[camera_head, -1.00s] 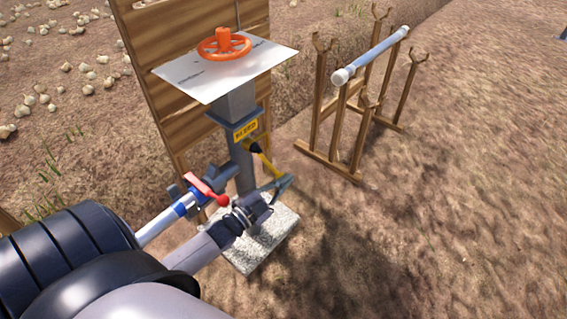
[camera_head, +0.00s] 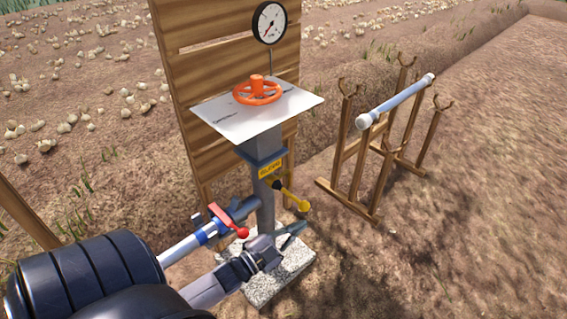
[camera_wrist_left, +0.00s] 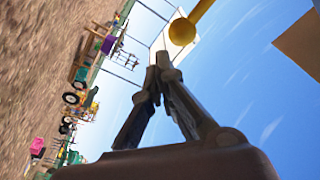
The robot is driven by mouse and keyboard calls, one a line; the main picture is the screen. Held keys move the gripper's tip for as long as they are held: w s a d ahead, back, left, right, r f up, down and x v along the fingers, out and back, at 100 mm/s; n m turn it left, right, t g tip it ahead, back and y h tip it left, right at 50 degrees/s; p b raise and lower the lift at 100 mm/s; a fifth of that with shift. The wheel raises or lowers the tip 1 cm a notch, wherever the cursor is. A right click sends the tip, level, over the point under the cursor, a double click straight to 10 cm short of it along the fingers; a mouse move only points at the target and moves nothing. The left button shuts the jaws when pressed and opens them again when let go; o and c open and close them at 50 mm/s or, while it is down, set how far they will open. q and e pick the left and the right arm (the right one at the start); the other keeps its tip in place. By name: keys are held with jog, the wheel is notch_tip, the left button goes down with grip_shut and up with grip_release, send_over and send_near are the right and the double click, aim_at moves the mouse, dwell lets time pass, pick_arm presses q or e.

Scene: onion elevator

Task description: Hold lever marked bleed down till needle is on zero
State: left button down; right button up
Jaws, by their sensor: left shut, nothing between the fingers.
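The yellow lever (camera_head: 290,195) with a ball end sticks out down and to the right from the grey post, just below the yellow BLEED label (camera_head: 270,168). Its ball end (camera_wrist_left: 182,31) shows in the left wrist view just beyond my fingertips. My left gripper (camera_head: 294,233) is shut and empty, below the lever with a visible gap to the ball. In the wrist view its fingertips (camera_wrist_left: 163,62) meet. The round gauge (camera_head: 269,22) stands above the post; its needle seems to point to the lower left, but its numbers are too small to read. My right gripper is out of view.
An orange handwheel (camera_head: 258,90) sits on a white plate (camera_head: 225,118) on the post. A wooden rack (camera_head: 347,150) holding a white tube stands to the right. Bare soil lies in front.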

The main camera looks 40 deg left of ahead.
pick_arm(q)
jog(key=shift+v, duration=2.4)
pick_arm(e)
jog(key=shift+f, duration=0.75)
